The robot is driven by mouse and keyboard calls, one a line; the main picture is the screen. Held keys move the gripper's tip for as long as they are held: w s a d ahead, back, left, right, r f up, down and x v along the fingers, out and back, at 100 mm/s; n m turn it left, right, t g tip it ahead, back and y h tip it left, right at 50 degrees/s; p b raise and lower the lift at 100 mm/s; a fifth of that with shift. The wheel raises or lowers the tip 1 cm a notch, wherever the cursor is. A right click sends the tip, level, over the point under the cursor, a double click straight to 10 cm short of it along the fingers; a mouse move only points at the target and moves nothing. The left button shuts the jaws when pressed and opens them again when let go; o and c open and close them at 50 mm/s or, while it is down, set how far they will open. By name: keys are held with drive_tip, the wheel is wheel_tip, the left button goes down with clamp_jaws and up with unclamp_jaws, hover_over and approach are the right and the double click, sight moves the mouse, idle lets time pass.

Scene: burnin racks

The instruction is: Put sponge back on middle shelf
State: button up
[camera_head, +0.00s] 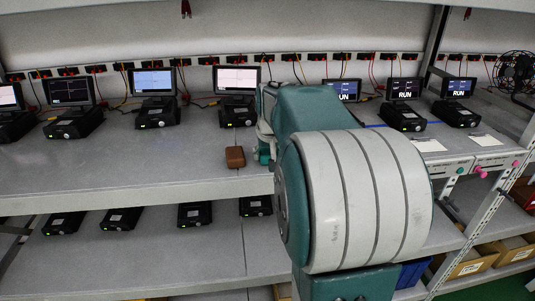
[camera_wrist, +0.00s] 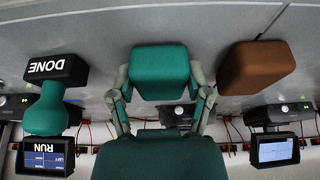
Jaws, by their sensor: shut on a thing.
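In the wrist view, which is upside down, my gripper (camera_wrist: 160,92) is shut on a teal block, which I take for the sponge (camera_wrist: 160,65). Its two grey fingers press the block's opposite sides. The sponge is over the grey middle shelf (camera_head: 150,178); whether it touches the surface I cannot tell. In the head view my arm hides most of the gripper and the sponge. A brown block (camera_wrist: 258,68) lies beside the sponge in the wrist view. It also sits near the shelf's front edge in the head view (camera_head: 235,157).
A teal-handled stamp marked DONE (camera_wrist: 52,68) stands on the other side of the gripper. Several black testers with small screens (camera_head: 153,83) line the back of the middle shelf. The lower shelf (camera_head: 150,262) holds more black boxes. The front left of the middle shelf is clear.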

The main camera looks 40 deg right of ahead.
drive_tip(key=shift+d+f, duration=0.1)
drive_tip(key=shift+d, duration=0.4)
drive_tip(key=o, duration=1.1)
drive_tip(key=shift+a, duration=0.4)
drive_tip(key=shift+s+d+r, duration=0.1)
drive_tip(key=shift+r, duration=0.2)
drive_tip(key=v, duration=1.1)
drive_tip(key=s+a+f+n+t+y, duration=0.1)
drive_tip(key=s+a+f+n, duration=0.15)
drive_tip(key=a, duration=0.55)
drive_tip(key=s+a+f+n, duration=0.15)
drive_tip(key=s+a, duration=0.25)
drive_tip(key=a, duration=0.5)
drive_tip(key=s+a+f, duration=0.2)
drive_tip(key=s+a+f+n+y, duration=0.1)
drive_tip(key=s+a+f, duration=0.1)
drive_tip(key=s+f, duration=0.1)
drive_tip(key=s+a+f+n, duration=0.1)
drive_tip(key=s+a+f, duration=0.1)
drive_tip(key=s+a, duration=0.1)
drive_tip(key=shift+s+a+f+t, duration=0.15)
drive_tip(key=shift+s+f+t, duration=0.15)
drive_tip(key=shift+f, duration=0.1)
